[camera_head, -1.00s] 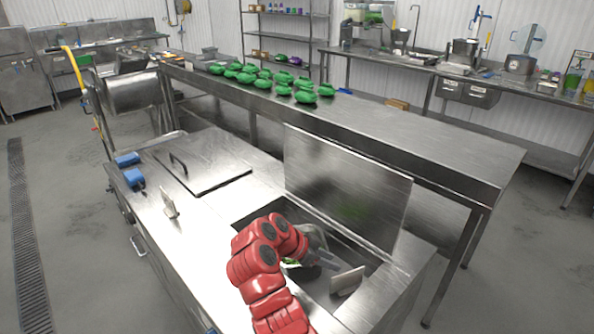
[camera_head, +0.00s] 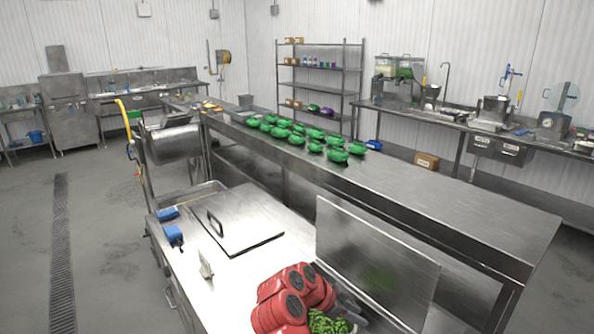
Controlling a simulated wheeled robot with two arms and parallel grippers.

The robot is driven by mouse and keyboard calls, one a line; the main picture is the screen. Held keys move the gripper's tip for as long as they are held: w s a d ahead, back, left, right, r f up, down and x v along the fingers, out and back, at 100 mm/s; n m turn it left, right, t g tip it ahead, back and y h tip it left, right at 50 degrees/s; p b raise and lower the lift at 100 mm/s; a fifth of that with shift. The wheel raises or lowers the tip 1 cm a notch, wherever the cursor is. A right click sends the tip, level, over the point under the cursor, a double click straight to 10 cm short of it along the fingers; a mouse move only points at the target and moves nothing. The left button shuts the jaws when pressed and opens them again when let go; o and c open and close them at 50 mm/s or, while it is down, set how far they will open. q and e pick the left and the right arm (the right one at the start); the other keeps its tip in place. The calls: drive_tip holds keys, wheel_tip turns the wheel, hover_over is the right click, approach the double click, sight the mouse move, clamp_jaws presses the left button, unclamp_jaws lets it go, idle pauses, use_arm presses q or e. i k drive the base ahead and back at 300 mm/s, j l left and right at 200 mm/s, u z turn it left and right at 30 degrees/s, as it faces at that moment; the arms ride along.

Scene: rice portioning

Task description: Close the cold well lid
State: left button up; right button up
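The cold well lid (camera_head: 375,262) is a flat steel panel. It stands raised, nearly upright, along the back of the well opening in the steel counter. A second steel lid (camera_head: 240,235) with a handle lies flat to its left. My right gripper (camera_head: 348,308), on a red arm, is at the bottom edge in front of the raised lid. Its grey fingers are small and partly hidden, so I cannot tell open from shut. Chopped green food (camera_head: 328,323) shows beside it, cut off by the frame. The well's inside is mostly hidden. My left gripper is out of view.
A long steel table (camera_head: 440,195) behind the lid carries several green bundles (camera_head: 337,155). Two blue items (camera_head: 173,234) sit at the counter's left edge, and a small upright plate (camera_head: 205,264) stands on the counter. Open floor lies at left.

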sight(403, 280)
drive_tip(key=k+j, duration=0.1)
drive_tip(key=j, duration=0.8)
drive_tip(key=k+j, duration=0.15)
drive_tip(key=j, duration=0.3)
